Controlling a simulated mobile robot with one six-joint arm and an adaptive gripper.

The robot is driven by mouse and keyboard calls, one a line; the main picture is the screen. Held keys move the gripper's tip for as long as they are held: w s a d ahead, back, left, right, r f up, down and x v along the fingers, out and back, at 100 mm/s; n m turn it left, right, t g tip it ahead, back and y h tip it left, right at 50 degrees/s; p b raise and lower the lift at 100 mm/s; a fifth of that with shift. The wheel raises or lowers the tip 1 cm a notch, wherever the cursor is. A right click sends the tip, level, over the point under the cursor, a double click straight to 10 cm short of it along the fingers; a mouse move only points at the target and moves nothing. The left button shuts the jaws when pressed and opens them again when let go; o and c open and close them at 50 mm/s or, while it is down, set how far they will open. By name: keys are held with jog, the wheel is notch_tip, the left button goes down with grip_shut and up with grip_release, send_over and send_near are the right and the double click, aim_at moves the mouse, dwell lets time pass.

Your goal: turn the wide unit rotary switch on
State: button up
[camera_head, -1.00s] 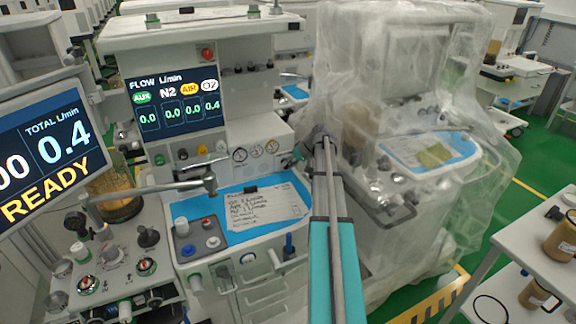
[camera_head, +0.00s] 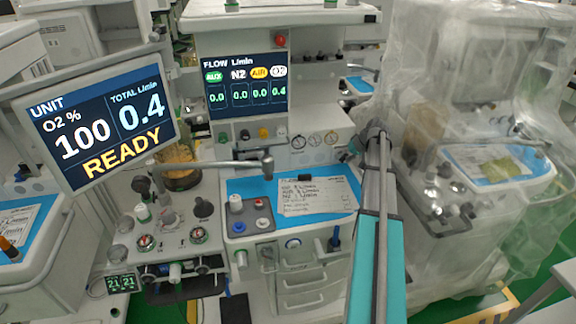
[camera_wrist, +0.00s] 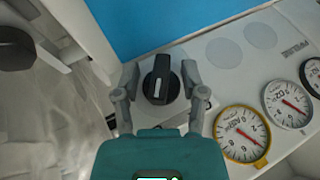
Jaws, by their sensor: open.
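The rotary switch (camera_wrist: 161,80) is a black round knob with a raised bar and a pale mark, on a white panel in the wrist view. The bar stands near upright in that picture. My gripper (camera_wrist: 160,74) is open, with one finger left and one right of the knob. Whether the fingers touch it I cannot tell. In the head view, my gripper (camera_head: 362,143) is at the right end of the gauge panel of the wide unit (camera_head: 322,125). The knob is not clearly visible there.
Gauges (camera_wrist: 241,134) sit right of the knob in the wrist view. A plastic-draped cart (camera_head: 480,110) stands close right of my arm. A horizontal grey bar (camera_head: 215,164) and a tilted READY screen (camera_head: 97,122) are at the left. A blue worktop (camera_head: 240,187) holds a paper card.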

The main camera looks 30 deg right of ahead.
jog(key=shift+a+r+n+g+h+p, duration=0.1)
jog(key=shift+n+g+h+p, duration=0.35)
jog(key=shift+h, duration=0.75)
jog(key=shift+g+h, duration=0.35)
jog(key=shift+h, duration=1.25)
jog(key=shift+a+f+n+g+h+b, duration=0.15)
jog(key=shift+n+g+h+b, duration=0.25)
jog(key=shift+h, duration=1)
jog(key=shift+n+h+b, duration=0.45)
jog(key=shift+h+b, duration=0.5)
jog(key=shift+h, duration=0.45)
jog(key=shift+p+v, duration=0.75)
jog(key=shift+v, duration=0.05)
jog(key=p+v, duration=0.9)
jog(key=v, duration=0.3)
jog(key=s+a+y+p, duration=0.2)
jog(key=a, duration=0.8)
jog(key=s+a+g+y+p, duration=0.1)
jog(key=s+a+y+p, duration=0.1)
jog(key=a, duration=0.8)
jog(key=shift+s+a+r, duration=0.15)
jog(key=shift+s+r, duration=0.3)
jog(key=shift+r, duration=0.05)
